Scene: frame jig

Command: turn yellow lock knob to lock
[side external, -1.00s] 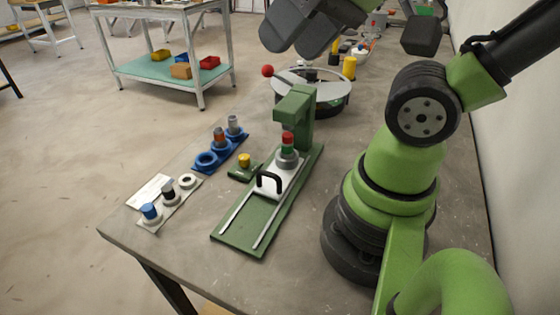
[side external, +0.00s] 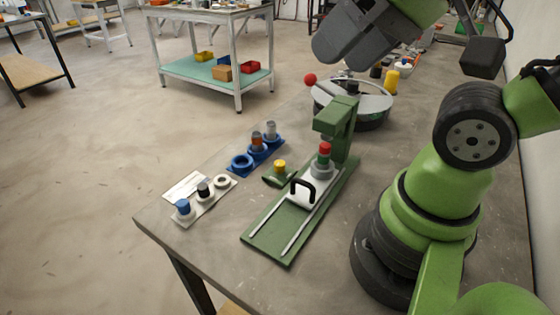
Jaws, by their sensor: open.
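The yellow lock knob (side external: 279,165) stands on a small green block (side external: 279,180) at the left side of the green frame jig (side external: 268,239). Its turn angle is too small to tell. On the jig's rails sits a white carriage (side external: 322,191) with a black arched handle (side external: 296,183). A grey cup (side external: 322,171) on it holds a red-topped, green-banded part (side external: 324,152), near the jig's green overhanging arm (side external: 336,115). My gripper (side external: 335,52) is high at the top of the view, open, well above and apart from the knob. Nothing shows between its fingers.
A blue holder (side external: 241,164) with grey and orange-banded parts lies left of the knob. A white plate (side external: 210,208) with blue and black pegs is nearer the table corner. Behind the jig is a round grey-topped fixture (side external: 368,98) with a red ball (side external: 310,79).

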